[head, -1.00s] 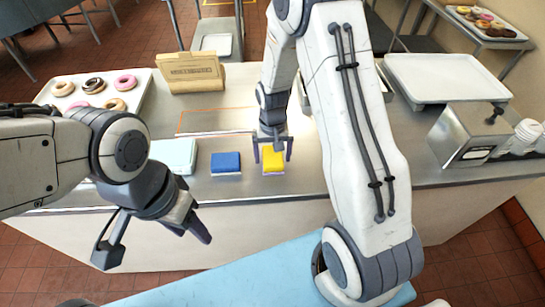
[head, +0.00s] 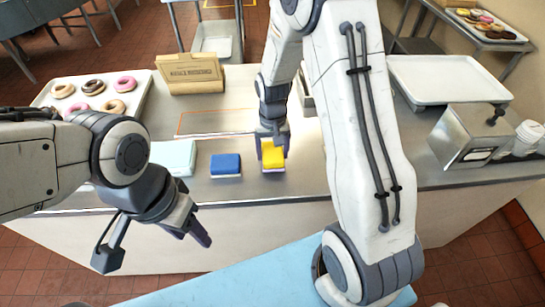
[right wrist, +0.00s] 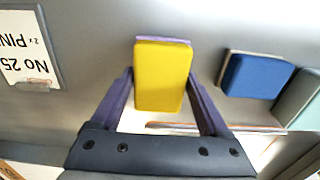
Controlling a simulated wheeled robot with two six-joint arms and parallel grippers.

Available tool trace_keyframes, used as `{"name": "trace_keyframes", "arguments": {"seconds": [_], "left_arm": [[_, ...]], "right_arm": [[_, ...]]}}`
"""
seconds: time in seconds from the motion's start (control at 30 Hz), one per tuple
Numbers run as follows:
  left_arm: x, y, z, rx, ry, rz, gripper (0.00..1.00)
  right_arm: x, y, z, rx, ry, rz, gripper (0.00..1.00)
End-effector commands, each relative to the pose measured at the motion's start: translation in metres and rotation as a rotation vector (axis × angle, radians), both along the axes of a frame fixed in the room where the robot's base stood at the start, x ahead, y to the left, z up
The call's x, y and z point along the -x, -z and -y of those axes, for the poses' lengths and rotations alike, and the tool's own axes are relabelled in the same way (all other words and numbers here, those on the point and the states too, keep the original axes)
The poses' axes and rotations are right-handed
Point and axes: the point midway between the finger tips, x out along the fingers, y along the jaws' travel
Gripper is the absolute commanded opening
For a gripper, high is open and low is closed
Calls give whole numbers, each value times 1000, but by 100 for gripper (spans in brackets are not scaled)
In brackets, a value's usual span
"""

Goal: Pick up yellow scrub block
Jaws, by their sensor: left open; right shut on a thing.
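The yellow scrub block (head: 273,156) is near the front edge of the steel counter. It has a yellow top over a pale base. My right gripper (head: 272,148) is shut on it from above, with one finger on each side. In the right wrist view the yellow scrub block (right wrist: 162,77) sits between the two fingers of the right gripper (right wrist: 160,90). I cannot tell whether it is clear of the counter. My left gripper (head: 155,250) is open and empty, in front of the counter at the left.
A blue block (head: 226,163) and a pale green block (head: 172,157) lie left of the yellow one. A donut tray (head: 140,102) and a cardboard box (head: 190,73) stand behind. A metal dispenser (head: 470,133) and an empty tray (head: 447,80) are at the right.

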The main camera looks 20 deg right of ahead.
Motion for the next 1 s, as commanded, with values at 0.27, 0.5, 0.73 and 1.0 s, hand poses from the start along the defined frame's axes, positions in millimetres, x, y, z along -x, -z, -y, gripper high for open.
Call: {"name": "trace_keyframes", "arguments": {"seconds": [0.27,0.5,0.73,1.0], "left_arm": [[0,19,0,0,1,0,50],[0,26,0,0,2,0,50],[0,29,0,0,2,0,50],[0,29,0,0,1,0,50]], "right_arm": [[40,-41,20,1,5,6,15],[82,-69,39,0,3,4,15],[102,-83,48,1,2,2,15],[106,-86,50,0,0,0,15]]}}
